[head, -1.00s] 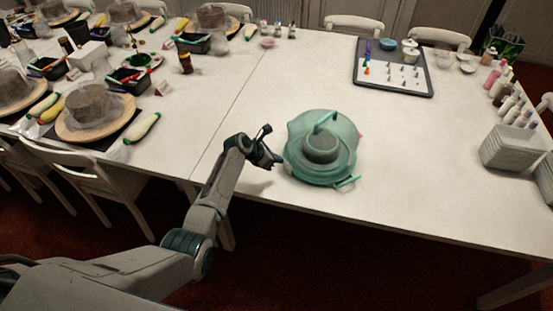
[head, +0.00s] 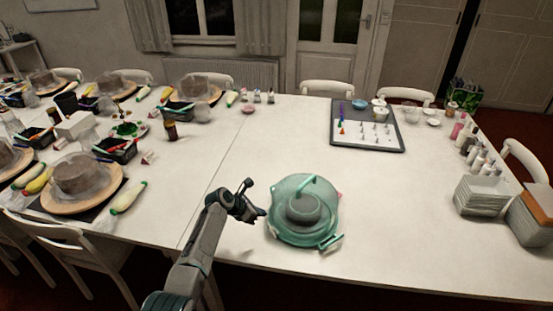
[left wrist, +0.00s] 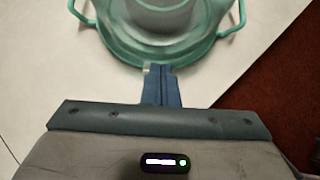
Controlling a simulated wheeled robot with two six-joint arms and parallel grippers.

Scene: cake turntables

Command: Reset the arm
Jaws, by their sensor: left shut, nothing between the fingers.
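My left gripper (head: 258,213) is over the near part of the white table, just left of a green translucent cake carrier (head: 291,235). In the left wrist view its fingers (left wrist: 160,70) are together with nothing between them, pointing at the rim of the carrier (left wrist: 118,42). I cannot tell whether the fingertips touch the rim. The carrier has a domed lid with a handle on top, and a dark round shape shows inside it. My right gripper is in neither view.
The white table (head: 240,160) is clear between the carrier and a grey tray (head: 392,143) of small nozzles. Cakes on wooden turntables (head: 112,184) fill the left side. Bottles and stacked grey containers (head: 480,196) stand at the right edge. Chairs surround the table.

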